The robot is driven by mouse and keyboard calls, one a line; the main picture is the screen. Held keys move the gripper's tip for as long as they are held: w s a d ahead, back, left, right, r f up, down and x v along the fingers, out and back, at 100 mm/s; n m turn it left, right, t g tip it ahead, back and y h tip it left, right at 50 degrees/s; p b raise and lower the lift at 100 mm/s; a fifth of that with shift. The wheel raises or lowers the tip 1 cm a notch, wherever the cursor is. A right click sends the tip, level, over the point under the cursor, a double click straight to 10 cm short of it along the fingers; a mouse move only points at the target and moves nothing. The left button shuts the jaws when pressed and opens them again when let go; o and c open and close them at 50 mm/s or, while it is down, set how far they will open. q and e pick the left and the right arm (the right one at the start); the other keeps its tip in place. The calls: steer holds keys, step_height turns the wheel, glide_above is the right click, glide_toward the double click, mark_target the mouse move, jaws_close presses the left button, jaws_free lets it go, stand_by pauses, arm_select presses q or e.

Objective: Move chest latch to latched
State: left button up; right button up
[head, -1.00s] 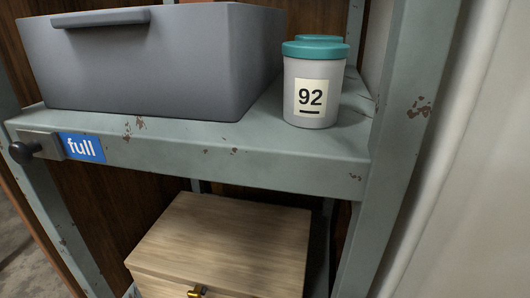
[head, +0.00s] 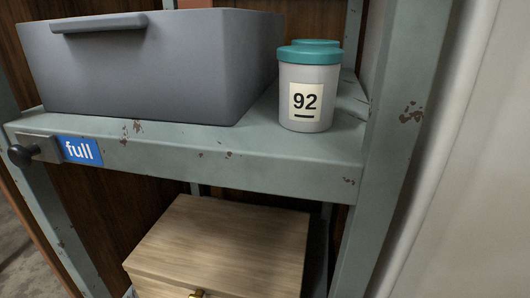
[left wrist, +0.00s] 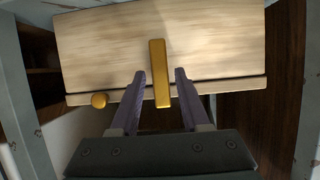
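The wooden chest (head: 220,240) sits on the lower shelf with its lid down. In the left wrist view its pale lid (left wrist: 215,40) fills the upper middle. The brass latch bar (left wrist: 160,72) lies across the lid's front edge, pointing down past the seam. A round brass knob (left wrist: 99,100) is left of it. My left gripper (left wrist: 160,73) is open, its purple fingers on either side of the latch bar with a visible gap to each. A small brass part (head: 197,294) shows at the head view's bottom edge, mostly cut off. My right gripper is not in view.
The upper shelf holds a grey bin (head: 150,70) and teal-lidded canisters, the front one marked 92 (head: 308,95). A blue "full" sign (head: 80,150) and black knob (head: 20,155) are on its front edge. A rusty shelf post (head: 395,150) stands right of the chest.

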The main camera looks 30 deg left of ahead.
arm_select(q)
steer(key=shift+o, duration=0.7)
steer(key=shift+w+r, duration=0.1)
steer(key=p+v, duration=0.4)
steer(key=v, duration=0.6)
steer(key=shift+p, duration=0.3)
